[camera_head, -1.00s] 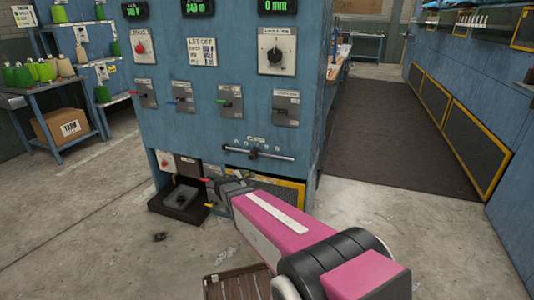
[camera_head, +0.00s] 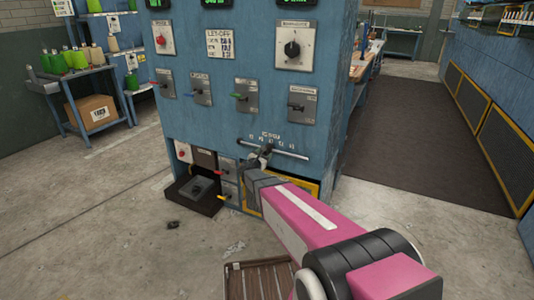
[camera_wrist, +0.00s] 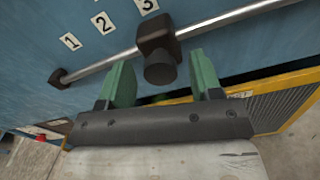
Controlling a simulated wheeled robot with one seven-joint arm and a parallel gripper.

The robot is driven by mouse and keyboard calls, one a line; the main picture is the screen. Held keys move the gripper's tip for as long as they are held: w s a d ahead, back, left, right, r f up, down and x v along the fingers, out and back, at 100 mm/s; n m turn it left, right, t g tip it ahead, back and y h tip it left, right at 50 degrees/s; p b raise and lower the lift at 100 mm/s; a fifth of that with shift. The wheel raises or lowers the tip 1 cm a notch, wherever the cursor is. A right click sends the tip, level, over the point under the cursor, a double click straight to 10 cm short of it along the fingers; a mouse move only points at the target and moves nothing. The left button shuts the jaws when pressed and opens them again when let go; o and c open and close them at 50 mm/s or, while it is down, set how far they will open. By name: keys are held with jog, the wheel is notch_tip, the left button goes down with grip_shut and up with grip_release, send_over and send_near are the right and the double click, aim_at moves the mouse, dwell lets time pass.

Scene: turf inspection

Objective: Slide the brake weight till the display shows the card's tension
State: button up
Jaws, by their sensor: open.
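The brake weight (camera_wrist: 155,33) is a dark block with a round knob, threaded on a steel rod (camera_wrist: 103,63) in the wrist view, just below and right of the number 3. My gripper (camera_wrist: 160,82) is open with green fingers, one on each side of the knob's lower end; contact is not clear. In the head view my gripper (camera_head: 260,157) is at the rail (camera_head: 282,150) and largely covers the weight. The let-off card (camera_head: 220,44) is on the blue panel; its writing is too small to read. The displays (camera_head: 216,2) are cut off at the top edge.
The panel carries a dial (camera_head: 292,48), a red knob (camera_head: 161,39) and several levers, one with a green handle (camera_head: 243,97). A yellow-framed grille (camera_head: 308,190) lies below the rail. A wooden pallet (camera_head: 262,280) is on the floor. A dark mat (camera_head: 410,140) lies right.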

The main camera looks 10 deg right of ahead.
aim_at(264, 154)
jog(key=shift+x, duration=1.7)
jog(key=shift+s, duration=0.1)
grip_shut()
jog(key=s+d, duration=0.2)
jog(key=d, duration=0.1)
jog(key=s+d, duration=0.1)
jog(key=d, duration=0.1)
jog(key=shift+s, duration=0.3)
jog(key=shift+a, duration=0.1)
grip_release()
